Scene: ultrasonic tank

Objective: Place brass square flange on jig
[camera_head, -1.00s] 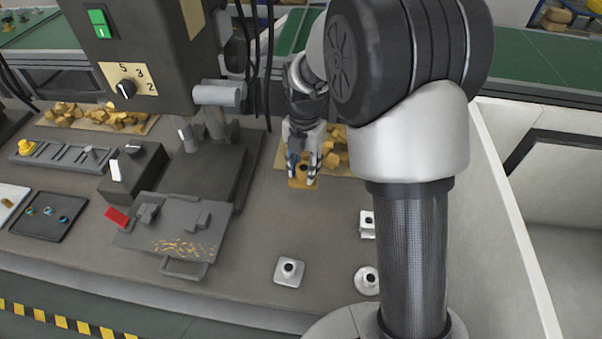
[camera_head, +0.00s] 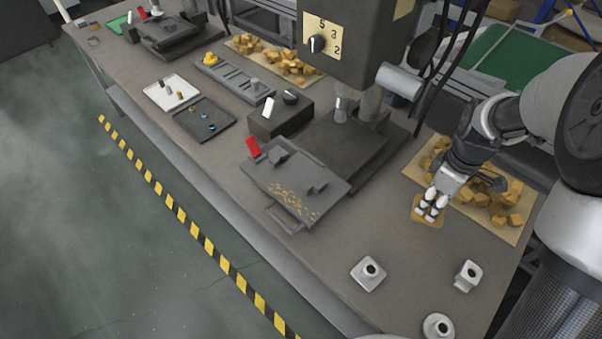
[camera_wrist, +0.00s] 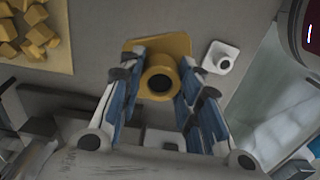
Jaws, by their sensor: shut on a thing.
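The brass square flange (camera_head: 427,217) is at the right of the bench in the head view, beside the sheet of brass blocks. In the wrist view its round hollow boss (camera_wrist: 160,84) is between my fingers and its square base (camera_wrist: 150,45) shows beyond. My gripper (camera_head: 434,202) is shut on the boss from above; whether the base touches the bench is unclear. A grey plate (camera_head: 318,170) with a red handle, clamp blocks and brass chips lies left of my gripper, in front of the drill-like machine; it may be the jig. It holds no flange.
Three pale flanges stand at the front right: a square one (camera_head: 366,279), another (camera_head: 466,279) and a round one (camera_head: 438,328). A sheet with brass blocks (camera_head: 500,212) lies by my gripper. The machine head (camera_head: 362,45) overhangs the bench. A switch box (camera_head: 281,116) stands left.

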